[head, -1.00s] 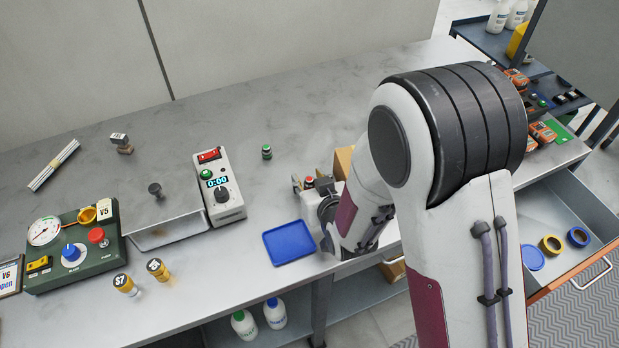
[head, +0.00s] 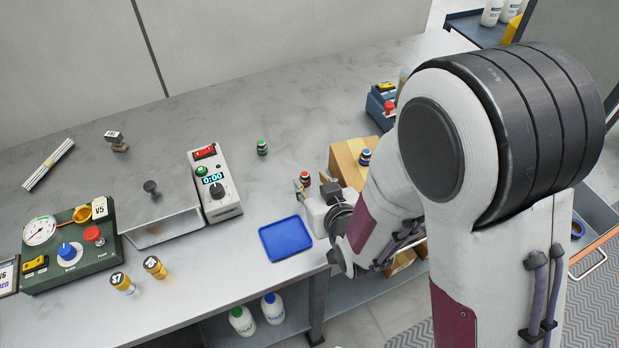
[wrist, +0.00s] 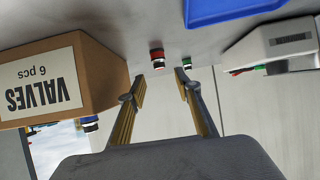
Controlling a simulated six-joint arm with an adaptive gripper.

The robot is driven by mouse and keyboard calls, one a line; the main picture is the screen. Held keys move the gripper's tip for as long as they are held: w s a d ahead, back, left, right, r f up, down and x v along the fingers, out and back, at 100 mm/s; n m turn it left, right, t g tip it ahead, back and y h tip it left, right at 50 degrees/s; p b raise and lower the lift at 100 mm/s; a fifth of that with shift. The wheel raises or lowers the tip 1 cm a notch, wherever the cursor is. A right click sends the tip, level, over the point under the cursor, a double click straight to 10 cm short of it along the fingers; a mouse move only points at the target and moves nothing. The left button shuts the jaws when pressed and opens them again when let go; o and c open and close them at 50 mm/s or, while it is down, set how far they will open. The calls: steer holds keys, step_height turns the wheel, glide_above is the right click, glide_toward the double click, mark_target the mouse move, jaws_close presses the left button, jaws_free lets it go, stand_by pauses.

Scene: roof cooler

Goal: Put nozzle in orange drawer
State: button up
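My gripper (wrist: 161,84) is open, with nothing between its fingers in the wrist view. In the head view its wrist end (head: 326,208) is over the bench beside the blue tray. A small red-topped item (wrist: 157,57) and a green-topped one (wrist: 187,63) stand beyond the fingertips, apart from them. The red-topped item (head: 305,178) also shows in the head view, close to my gripper. I cannot tell any object as the nozzle for certain. The open drawer with an orange front edge (head: 596,244) is at the right, mostly hidden by my arm; a blue ring (head: 577,229) shows in it.
The blue tray (head: 286,238), timer box (head: 217,188), green control panel (head: 70,245) and two yellow fittings (head: 154,267) occupy the bench.

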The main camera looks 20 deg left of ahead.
steer(key=shift+s+d+r, duration=0.25)
steer(key=shift+s+d, duration=0.05)
steer(key=shift+s, duration=0.1)
steer(key=shift+o, duration=0.6)
steer(key=shift+r, duration=0.1)
steer(key=shift+a+r, duration=0.2)
steer(key=shift+r, duration=0.05)
steer(key=shift+w+a+r+m+g+h, duration=0.2)
steer(key=shift+w+m+g+h, duration=0.1)
steer(key=shift+g+h, duration=0.3)
steer(key=shift+w+a+r+m+g+h, duration=0.1)
steer(key=shift+w+r+m+g+h, duration=0.2)
steer(key=shift+h, duration=0.4)
steer(key=shift+s+f, duration=0.1)
steer(key=shift+s, duration=0.05)
steer(key=shift+x, duration=1.3)
